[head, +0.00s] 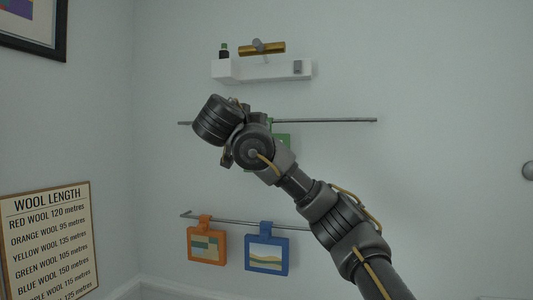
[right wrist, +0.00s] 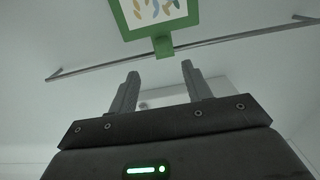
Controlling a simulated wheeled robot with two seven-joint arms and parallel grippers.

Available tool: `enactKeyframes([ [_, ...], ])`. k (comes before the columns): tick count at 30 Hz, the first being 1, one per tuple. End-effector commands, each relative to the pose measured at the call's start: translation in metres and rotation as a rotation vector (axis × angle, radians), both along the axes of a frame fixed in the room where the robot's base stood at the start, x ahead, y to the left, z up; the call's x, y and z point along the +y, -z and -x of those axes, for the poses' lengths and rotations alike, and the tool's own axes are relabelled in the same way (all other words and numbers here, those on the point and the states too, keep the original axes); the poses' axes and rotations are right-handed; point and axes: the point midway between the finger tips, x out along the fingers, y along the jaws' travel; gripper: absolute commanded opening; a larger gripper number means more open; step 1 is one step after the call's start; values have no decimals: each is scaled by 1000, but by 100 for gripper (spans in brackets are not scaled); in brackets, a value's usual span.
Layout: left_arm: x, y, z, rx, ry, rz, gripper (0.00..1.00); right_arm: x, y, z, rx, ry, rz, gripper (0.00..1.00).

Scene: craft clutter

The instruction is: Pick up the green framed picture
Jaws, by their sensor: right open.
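The green framed picture (head: 283,140) hangs from the upper rail (head: 325,120) in the head view, mostly hidden behind my right arm. In the right wrist view the green frame (right wrist: 163,29) shows at the top, cut off by the edge, with a green hanger (right wrist: 163,47) at the rail. My right gripper (right wrist: 159,70) is open and empty, its fingers apart and pointing toward the hanger. A gap in the picture separates the fingertips from the hanger; true depth is hard to tell. My left gripper is not in view.
An orange framed picture (head: 206,245) and a blue one (head: 267,254) hang from a lower rail (head: 260,221). A white shelf (head: 275,71) with small items is above. A wool length sign (head: 48,240) is on the left wall. The wall to the right is mostly bare.

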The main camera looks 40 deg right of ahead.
Motion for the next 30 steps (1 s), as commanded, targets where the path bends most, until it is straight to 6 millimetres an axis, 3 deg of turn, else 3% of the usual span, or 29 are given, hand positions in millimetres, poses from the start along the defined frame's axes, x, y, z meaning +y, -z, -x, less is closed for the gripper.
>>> enactKeyframes([
  [9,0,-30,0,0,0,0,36,-37,-3,-26,3,1,-1,49],
  [17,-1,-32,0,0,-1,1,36,-44,0,-32,1,-2,0,49],
  [30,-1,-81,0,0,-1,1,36,-80,-1,-61,3,-1,-1,49],
])
